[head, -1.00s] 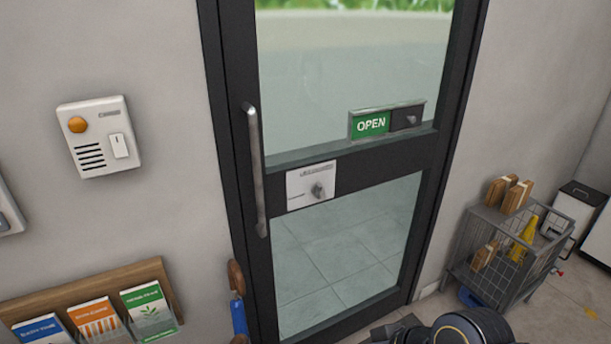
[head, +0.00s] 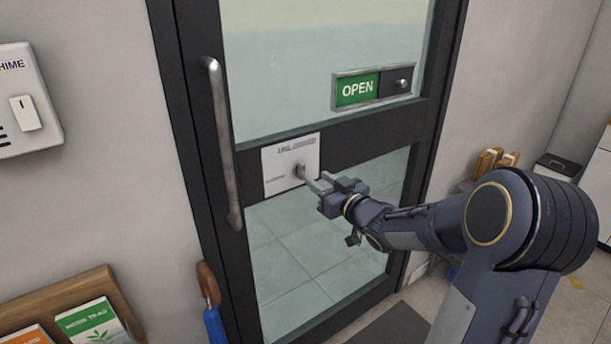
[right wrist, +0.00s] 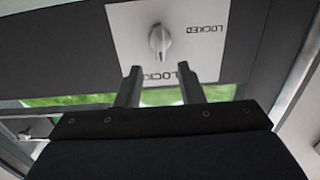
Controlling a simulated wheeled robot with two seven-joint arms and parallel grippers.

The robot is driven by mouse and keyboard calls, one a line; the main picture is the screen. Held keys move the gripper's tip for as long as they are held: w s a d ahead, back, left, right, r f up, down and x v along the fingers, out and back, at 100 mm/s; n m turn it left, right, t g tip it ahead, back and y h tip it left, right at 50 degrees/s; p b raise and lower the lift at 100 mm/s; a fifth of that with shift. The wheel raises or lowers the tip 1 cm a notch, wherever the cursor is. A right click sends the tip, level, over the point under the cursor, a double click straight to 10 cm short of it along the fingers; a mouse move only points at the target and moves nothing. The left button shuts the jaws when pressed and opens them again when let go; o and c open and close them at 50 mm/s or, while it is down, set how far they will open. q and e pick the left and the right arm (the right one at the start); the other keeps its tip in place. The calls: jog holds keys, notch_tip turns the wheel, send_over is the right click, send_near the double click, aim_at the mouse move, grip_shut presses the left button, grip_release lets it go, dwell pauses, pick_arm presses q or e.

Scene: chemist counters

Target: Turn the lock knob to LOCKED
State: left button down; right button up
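The lock knob (head: 300,171) is a small grey knob on a white plate (head: 277,165) on the door's dark middle rail. In the right wrist view the knob (right wrist: 160,42) shows with its grip standing upright in that picture. A LOCKED label is right of it, and another label below is partly hidden by my fingers. In the head view the top label starts with UNL. My right gripper (head: 316,181) reaches in from the right, fingertips close to the knob. In the right wrist view its two fingers (right wrist: 160,72) are apart, with nothing between them, just short of the knob.
A vertical door handle (head: 222,140) stands left of the plate. A green OPEN sign slider (head: 357,89) is above right on the glass.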

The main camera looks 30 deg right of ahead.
aim_at(304, 169)
jog(key=w, duration=0.6)
jog(key=shift+w+a+p, duration=0.3)
jog(key=shift+w+p, duration=0.05)
jog(key=shift+p, duration=0.05)
grip_shut()
